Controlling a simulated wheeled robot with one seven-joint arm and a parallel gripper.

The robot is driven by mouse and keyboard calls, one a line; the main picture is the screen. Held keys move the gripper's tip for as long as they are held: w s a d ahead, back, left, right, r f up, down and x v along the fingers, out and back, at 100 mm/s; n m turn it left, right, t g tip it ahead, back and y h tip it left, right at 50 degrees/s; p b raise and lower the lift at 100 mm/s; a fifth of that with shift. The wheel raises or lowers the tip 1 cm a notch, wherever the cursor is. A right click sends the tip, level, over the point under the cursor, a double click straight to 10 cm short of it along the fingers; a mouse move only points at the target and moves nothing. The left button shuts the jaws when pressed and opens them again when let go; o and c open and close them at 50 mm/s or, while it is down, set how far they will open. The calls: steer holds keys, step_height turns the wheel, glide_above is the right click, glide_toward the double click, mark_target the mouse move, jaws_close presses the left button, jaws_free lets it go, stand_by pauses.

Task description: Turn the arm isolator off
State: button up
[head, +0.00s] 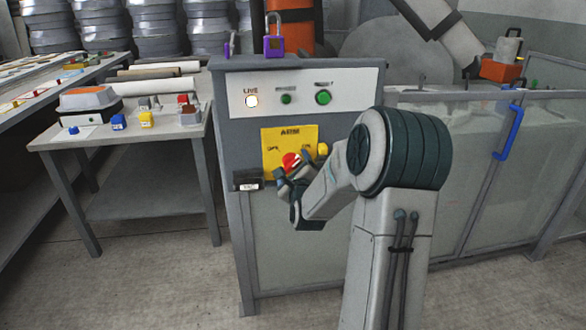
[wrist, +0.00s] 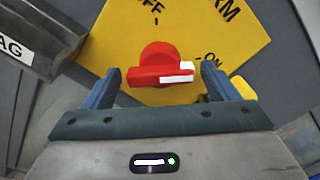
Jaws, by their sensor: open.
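The arm isolator is a red rotary handle (head: 291,160) on a yellow plate (head: 270,138) on the front of a grey cabinet. In the wrist view the handle (wrist: 155,64) lies across the picture, its white-marked end to the right, towards the ON mark (wrist: 211,57). The OFF mark (wrist: 150,6) is above it. My gripper (head: 284,180) is at the plate; in the wrist view its open fingers (wrist: 160,88) stand left and right of the handle, with gaps. I cannot tell how deep they reach. The LIVE lamp (head: 251,101) is lit.
A purple padlock (head: 274,46) stands on the cabinet top. Two green buttons (head: 323,97) are above. A side table (head: 120,137) is at left.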

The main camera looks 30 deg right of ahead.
steer(key=c, duration=1)
steer(key=shift+n+b, duration=0.3)
steer(key=shift+b, duration=0.05)
steer(key=n+b, duration=0.3)
steer(key=shift+f+n, duration=0.1)
steer(key=shift+n, duration=0.2)
steer(key=n+b, duration=0.4)
steer(key=shift+d, duration=0.1)
steer(key=n+b, duration=0.4)
steer(key=n, duration=0.1)
steer(key=n+b, duration=0.1)
steer(key=n, duration=0.1)
steer(key=n+b, duration=0.2)
steer(key=shift+r+n, duration=0.3)
steer(key=shift+r, duration=0.1)
